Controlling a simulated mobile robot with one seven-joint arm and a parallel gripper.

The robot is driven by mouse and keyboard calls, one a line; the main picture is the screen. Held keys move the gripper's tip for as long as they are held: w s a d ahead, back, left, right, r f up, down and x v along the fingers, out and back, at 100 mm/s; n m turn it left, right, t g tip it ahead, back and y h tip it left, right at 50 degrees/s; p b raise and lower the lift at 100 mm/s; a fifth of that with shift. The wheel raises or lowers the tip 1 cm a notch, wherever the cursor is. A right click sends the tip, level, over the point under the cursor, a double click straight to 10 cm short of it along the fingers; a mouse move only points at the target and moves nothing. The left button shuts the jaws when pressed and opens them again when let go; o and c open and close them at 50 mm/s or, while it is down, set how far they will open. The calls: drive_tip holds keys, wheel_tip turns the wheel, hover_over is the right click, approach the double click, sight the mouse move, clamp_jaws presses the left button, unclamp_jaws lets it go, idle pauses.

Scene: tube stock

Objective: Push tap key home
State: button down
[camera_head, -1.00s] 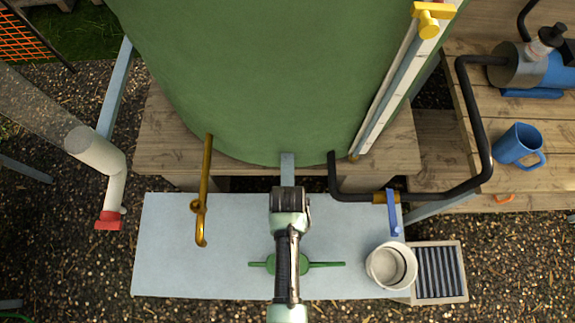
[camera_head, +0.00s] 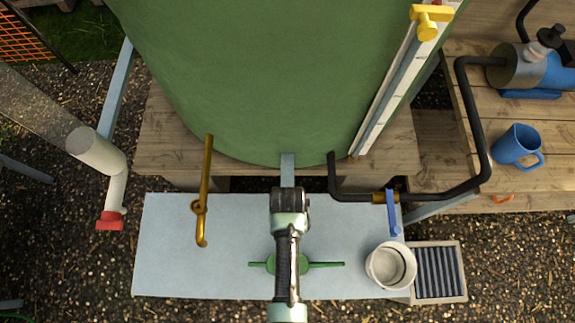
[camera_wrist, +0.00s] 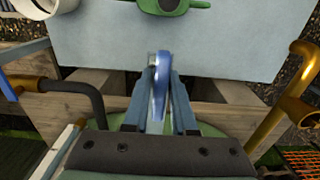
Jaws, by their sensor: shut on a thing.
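My gripper (camera_wrist: 161,76) is shut on a slim blue piece with a pale, shiny edge, which I take to be the tap key (camera_wrist: 160,98). In the head view my wrist (camera_head: 289,210) hides the fingers and the held piece. The brass tap (camera_head: 201,205) stands at the left over the pale blue board; it also shows at the right of the wrist view (camera_wrist: 294,103). My gripper is to the right of this tap in the head view, apart from it.
A black pipe (camera_head: 350,196) with a blue lever (camera_head: 392,215) runs at the right, above a white pot (camera_head: 384,267). A green two-armed thing (camera_head: 262,264) lies partly under my arm. The green tank (camera_head: 260,80) stands behind. The left of the board (camera_head: 165,250) is clear.

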drive_tip(key=shift+s+f, duration=0.15)
drive_tip(key=c, duration=0.6)
unclamp_jaws()
drive_tip(key=shift+c, duration=0.2)
drive_tip(key=shift+d, duration=0.15)
wheel_tip(320, 180, up, 13)
drive_tip(key=shift+a+p, duration=0.3)
idle(0.4)
